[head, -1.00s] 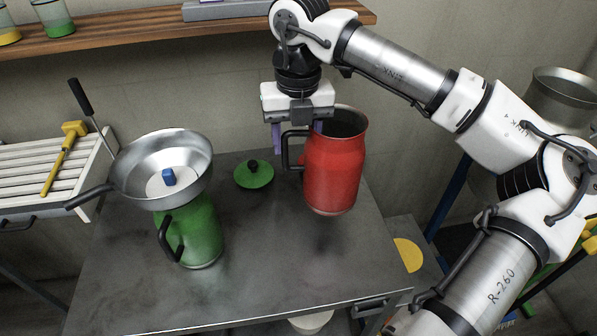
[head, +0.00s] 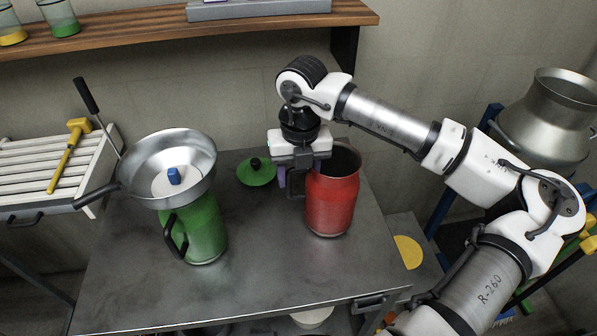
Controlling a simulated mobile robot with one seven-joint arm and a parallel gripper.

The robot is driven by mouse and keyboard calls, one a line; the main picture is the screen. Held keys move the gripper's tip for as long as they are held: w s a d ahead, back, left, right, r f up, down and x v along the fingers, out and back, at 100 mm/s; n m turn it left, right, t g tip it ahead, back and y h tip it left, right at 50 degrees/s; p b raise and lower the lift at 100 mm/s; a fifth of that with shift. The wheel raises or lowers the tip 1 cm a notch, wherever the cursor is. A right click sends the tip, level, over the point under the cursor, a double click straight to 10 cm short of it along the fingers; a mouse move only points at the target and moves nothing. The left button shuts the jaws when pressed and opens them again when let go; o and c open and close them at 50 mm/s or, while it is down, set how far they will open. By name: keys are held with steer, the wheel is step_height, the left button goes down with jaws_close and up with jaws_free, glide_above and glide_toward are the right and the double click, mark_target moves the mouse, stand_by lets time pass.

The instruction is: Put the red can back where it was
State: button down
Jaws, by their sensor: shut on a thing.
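The red can (head: 331,203) is open-topped and upright over the right part of the grey metal table (head: 255,285). My gripper (head: 299,172) is shut on it at its dark handle, on the can's left side. The can's base is at or very close to the tabletop; I cannot tell whether it touches. The exact grip on the handle is partly hidden by the gripper body.
A green can (head: 205,232) with a metal strainer funnel (head: 168,165) on top stands to the left. A green lid (head: 257,172) lies behind, between the cans. A wooden shelf (head: 150,40) runs above. The table's front middle is clear.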

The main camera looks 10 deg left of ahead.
steer(key=shift+f, duration=0.2)
steer(key=c, duration=0.6)
jaws_free()
steer(key=shift+r, duration=0.1)
steer(key=shift+r, duration=0.1)
steer(key=r, duration=0.6)
steer(key=r+b, duration=0.1)
steer(key=r, duration=0.5)
steer(key=shift+s+d+b, duration=0.1)
steer(key=shift+d+b, duration=0.1)
steer(key=shift+b, duration=0.1)
